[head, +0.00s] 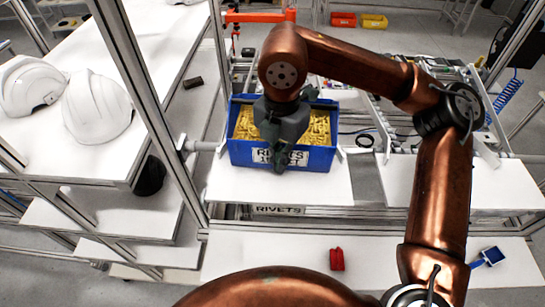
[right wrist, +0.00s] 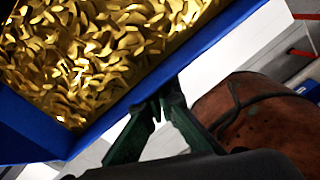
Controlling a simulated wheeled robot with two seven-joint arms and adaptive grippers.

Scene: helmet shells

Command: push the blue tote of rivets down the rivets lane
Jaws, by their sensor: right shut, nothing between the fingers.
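The blue tote (head: 238,155) is full of gold rivets (head: 318,128) and has a white label reading RIVETS on its front wall. It stands on a white lane surface (head: 320,190) above a RIVETS sign (head: 278,210). My right gripper (head: 279,167) is shut and empty, pointing down at the tote's front wall and covering part of the label. In the right wrist view its fingers (right wrist: 155,110) are beside the tote's blue wall (right wrist: 110,118); I cannot tell if they touch it. My left gripper is not in view.
White helmet shells (head: 97,108) lie on the white table at left. A metal frame post (head: 150,100) stands between that table and the lane. A red item (head: 337,259) and a blue item (head: 490,256) lie on the front shelf. Red and yellow bins (head: 374,21) are at the back.

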